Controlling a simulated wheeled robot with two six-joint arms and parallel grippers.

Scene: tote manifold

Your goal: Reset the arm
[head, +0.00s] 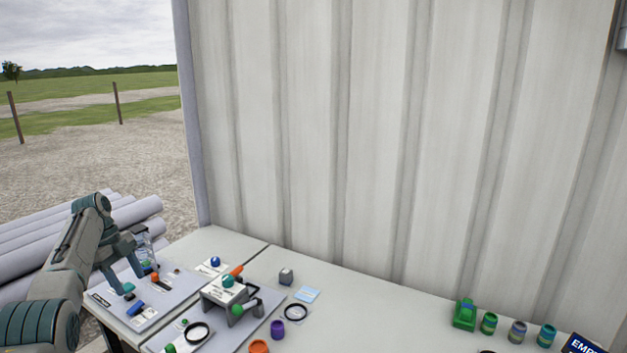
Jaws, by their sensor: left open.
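My left arm comes in from the left edge, and its gripper (129,281) points down over the left end of the table. The gripper is open, with its fingers apart and nothing seen between them. Below it is a grey board (178,293) carrying small blue, teal and orange parts. I cannot tell whether the fingertips touch any of these. My right gripper is not in view.
A second board (170,338) holds a grey fixture (226,297) and a black ring. A purple cup (277,329) and orange ring (259,346) stand nearby. A green item (465,314) and several jars are at right. A corrugated wall (400,140) rises behind the table.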

